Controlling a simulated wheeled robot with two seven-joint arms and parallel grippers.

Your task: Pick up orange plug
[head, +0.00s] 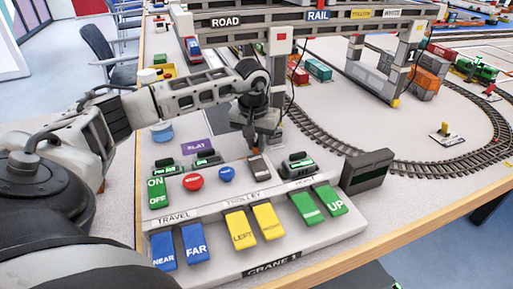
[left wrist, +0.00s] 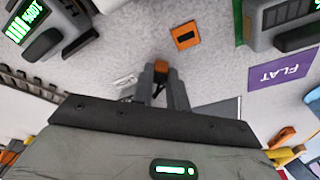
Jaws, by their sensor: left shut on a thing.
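My left gripper (head: 254,143) hangs over the control panel (head: 345,225), fingers pointing down. In the left wrist view, the gripper (left wrist: 161,82) is shut on the orange plug (left wrist: 161,66), a small orange block showing between the fingertips. Most of the plug is hidden by the fingers. An orange square with a dark centre (left wrist: 186,37) lies on the panel just beyond the fingertips, apart from the plug. I cannot tell how high the plug is above the panel. My right gripper is not in view.
Red (head: 193,181) and blue (head: 227,174) round buttons, a purple FLAT label (head: 198,146) and small displays (head: 300,162) surround the gripper. Coloured keys (head: 243,229) line the front. A gantry crane (head: 300,20) stands behind, with curved track (head: 345,150) to the right.

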